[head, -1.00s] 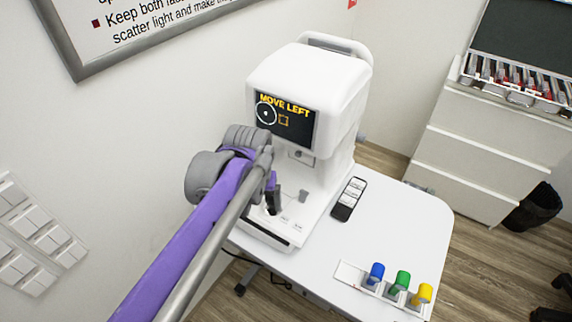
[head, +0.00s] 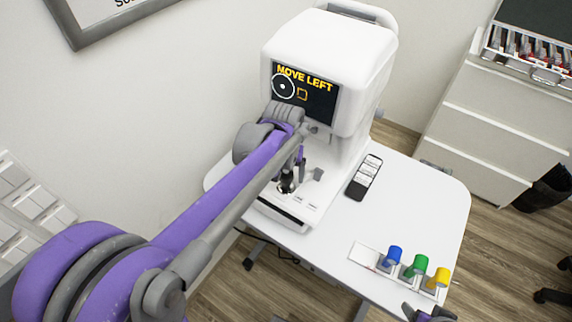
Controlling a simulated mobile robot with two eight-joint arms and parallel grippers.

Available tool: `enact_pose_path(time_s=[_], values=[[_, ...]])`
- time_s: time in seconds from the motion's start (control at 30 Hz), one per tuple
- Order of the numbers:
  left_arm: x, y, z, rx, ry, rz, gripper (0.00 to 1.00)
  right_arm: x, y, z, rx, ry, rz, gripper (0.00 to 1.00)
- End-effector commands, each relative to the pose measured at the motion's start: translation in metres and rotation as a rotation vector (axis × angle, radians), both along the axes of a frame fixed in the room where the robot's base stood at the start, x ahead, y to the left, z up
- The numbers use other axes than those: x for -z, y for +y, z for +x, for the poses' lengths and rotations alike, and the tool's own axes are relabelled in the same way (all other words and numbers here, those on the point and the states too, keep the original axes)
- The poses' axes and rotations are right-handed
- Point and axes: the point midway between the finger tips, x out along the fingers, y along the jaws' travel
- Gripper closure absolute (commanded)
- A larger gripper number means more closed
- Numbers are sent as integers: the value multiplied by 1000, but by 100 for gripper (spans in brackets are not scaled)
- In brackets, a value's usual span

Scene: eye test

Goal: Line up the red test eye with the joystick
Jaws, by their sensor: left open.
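The white eye-test machine (head: 330,50) stands on the table. Its screen (head: 318,105) reads "MOVE LEFT" in yellow, with a white circle around a dot and a small orange square right of it. The dark joystick (head: 286,184) stands on the machine's base. My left gripper (head: 295,168) is open and points down at the joystick; the arm hides part of it, so I cannot tell whether the fingers touch the stick. I cannot see a red test eye. Part of what seems to be my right gripper (head: 428,313) shows at the bottom edge, its jaws unclear.
A white holder (head: 364,254) carries blue (head: 392,258), green (head: 416,267) and yellow (head: 438,279) test eyes at the table's front. A black-and-white remote-like device (head: 365,177) lies right of the machine. The table (head: 420,205) is clear at right. Drawers (head: 485,130) stand behind.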

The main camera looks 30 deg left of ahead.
Motion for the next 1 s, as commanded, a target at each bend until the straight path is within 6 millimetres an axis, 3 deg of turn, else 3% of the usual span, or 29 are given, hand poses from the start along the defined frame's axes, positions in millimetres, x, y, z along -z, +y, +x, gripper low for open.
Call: enact_pose_path(time_s=[0.2,0.57,1.0], values=[[22,1,3,0,0,0,15,3,0,0,0,1,0,28],[25,1,3,0,0,0,17,3,0,-1,0,1,0,28],[25,1,3,0,0,0,96,3,0,-1,0,1,0,28]])
